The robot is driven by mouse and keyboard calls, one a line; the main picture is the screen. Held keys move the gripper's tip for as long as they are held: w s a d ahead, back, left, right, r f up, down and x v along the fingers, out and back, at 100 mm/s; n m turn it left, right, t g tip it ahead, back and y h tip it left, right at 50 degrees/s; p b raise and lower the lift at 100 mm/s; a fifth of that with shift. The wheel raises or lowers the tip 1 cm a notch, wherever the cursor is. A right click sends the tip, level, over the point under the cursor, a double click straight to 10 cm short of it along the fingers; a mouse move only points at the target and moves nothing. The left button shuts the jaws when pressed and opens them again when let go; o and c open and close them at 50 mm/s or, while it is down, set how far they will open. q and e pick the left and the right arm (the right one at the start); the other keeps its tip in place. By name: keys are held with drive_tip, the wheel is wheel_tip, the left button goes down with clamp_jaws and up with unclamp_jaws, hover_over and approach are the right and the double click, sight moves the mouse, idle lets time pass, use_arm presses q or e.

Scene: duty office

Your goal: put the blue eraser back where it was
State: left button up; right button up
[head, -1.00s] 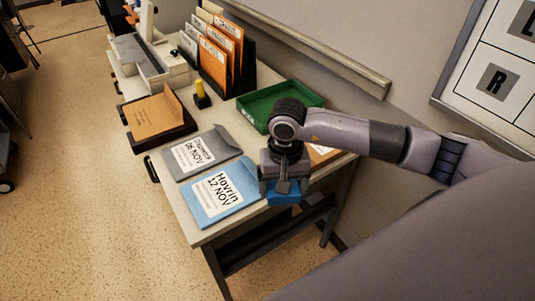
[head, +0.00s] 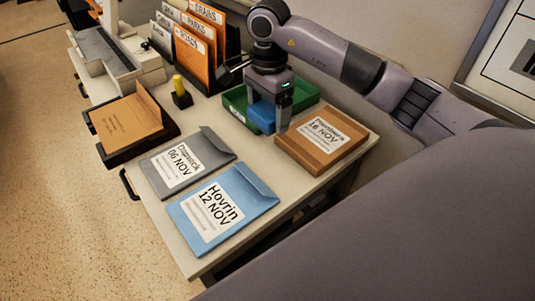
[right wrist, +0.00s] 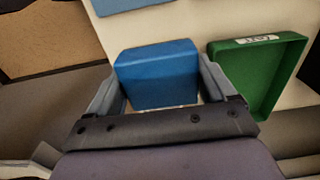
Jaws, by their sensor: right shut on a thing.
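The blue eraser (head: 262,116) is a blue block held between the fingers of my right gripper (head: 267,112). In the head view it overlaps the front of the green tray (head: 309,95). The right wrist view shows the eraser (right wrist: 157,75) between both fingers of the right gripper (right wrist: 160,88), with the green tray (right wrist: 264,78) to its right. The eraser appears to be above the table, but its exact height is unclear. The spot where it was before is not marked in these frames. My left gripper is not in view.
A brown package (head: 322,138) lies right of the eraser. A blue envelope (head: 259,190) and grey envelope (head: 218,145) lie nearer the front. A yellow-topped stamp (head: 180,92), a dark tray (head: 103,151) and a file rack (head: 232,45) stand left and behind.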

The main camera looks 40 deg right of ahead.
sight(268, 162)
wheel_tip(268, 162, down, 13)
drive_tip(key=shift+f, duration=0.15)
idle(0.4)
drive_tip(key=shift+f, duration=0.15)
drive_tip(key=o, duration=0.8)
drive_tip(key=shift+o, duration=0.2)
drive_tip(key=shift+r, duration=0.25)
wheel_tip(268, 162, up, 12)
drive_tip(key=shift+f, duration=0.1)
